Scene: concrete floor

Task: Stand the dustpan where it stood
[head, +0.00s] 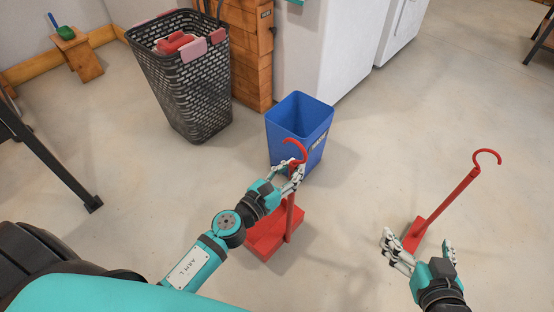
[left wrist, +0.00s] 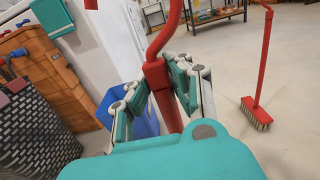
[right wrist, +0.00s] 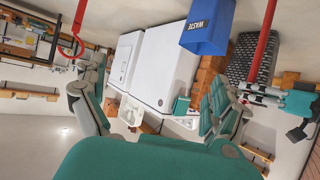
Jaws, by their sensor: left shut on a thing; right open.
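The dustpan (head: 267,236) is red, with a long upright handle ending in a hook. My left gripper (head: 290,177) is shut on the upper handle, just below the hook. In the left wrist view the handle (left wrist: 158,75) passes between its fingers. The pan appears at floor level in front of the blue bin; I cannot tell whether it touches the floor. My right gripper (head: 420,250) is open and empty, in front of the red broom (head: 447,199). The broom stands by itself, and its bristles (left wrist: 256,113) show in the left wrist view.
A blue waste bin (head: 297,117) stands right behind the dustpan. A dark lattice basket (head: 187,85) with red and pink things is at the back left. White appliances (head: 330,45) and wooden drawers (head: 250,50) stand behind. The floor between dustpan and broom is clear.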

